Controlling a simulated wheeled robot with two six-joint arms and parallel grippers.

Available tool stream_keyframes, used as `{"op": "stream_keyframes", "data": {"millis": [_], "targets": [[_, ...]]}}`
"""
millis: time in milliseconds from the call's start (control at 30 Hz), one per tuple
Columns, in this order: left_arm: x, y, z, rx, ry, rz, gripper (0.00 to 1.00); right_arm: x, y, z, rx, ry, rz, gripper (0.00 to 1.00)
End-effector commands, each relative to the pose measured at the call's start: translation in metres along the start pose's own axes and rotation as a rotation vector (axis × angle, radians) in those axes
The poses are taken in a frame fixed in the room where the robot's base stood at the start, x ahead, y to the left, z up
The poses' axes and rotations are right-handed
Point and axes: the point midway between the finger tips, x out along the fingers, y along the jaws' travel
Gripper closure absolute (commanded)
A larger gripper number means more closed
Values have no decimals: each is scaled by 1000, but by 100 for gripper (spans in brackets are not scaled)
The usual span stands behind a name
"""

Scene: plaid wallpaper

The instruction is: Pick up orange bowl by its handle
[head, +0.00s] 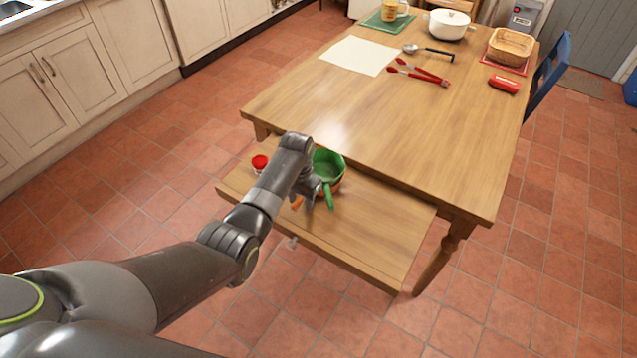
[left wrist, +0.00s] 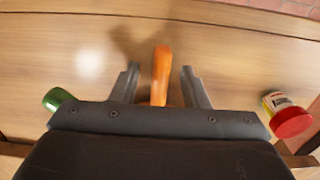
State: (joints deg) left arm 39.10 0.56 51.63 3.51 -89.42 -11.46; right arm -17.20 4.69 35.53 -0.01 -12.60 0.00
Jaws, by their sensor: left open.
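The orange bowl's handle (left wrist: 160,78) lies between the two spread fingers of my left gripper (left wrist: 161,72) in the left wrist view, with a gap on each side. In the head view, a bit of the orange handle (head: 297,203) shows beside my left gripper (head: 310,198), low over the pulled-out drawer. Most of the orange bowl is hidden by my gripper and by a green pan (head: 328,164), which appears to sit in or on it. My left gripper is open and empty. My right gripper is not in view.
The green pan's handle (left wrist: 58,99) is left of my gripper in the wrist view. A red-lidded jar (left wrist: 290,118) is to the right. The drawer (head: 375,238) is clear at its right side. The table (head: 400,130) stands above and behind it, holding tongs (head: 420,73) and dishes.

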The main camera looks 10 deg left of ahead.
Motion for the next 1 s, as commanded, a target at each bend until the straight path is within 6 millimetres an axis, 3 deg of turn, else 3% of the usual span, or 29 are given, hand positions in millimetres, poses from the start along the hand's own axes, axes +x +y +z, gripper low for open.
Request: {"op": "stream_keyframes", "data": {"millis": [267, 600, 1000], "targets": [[3, 0, 0, 1, 1, 0, 59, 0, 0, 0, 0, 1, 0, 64], [2, 0, 0, 0, 1, 0, 100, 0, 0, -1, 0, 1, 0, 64], [0, 0, -2, 1, 6, -1, 100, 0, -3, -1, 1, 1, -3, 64]]}}
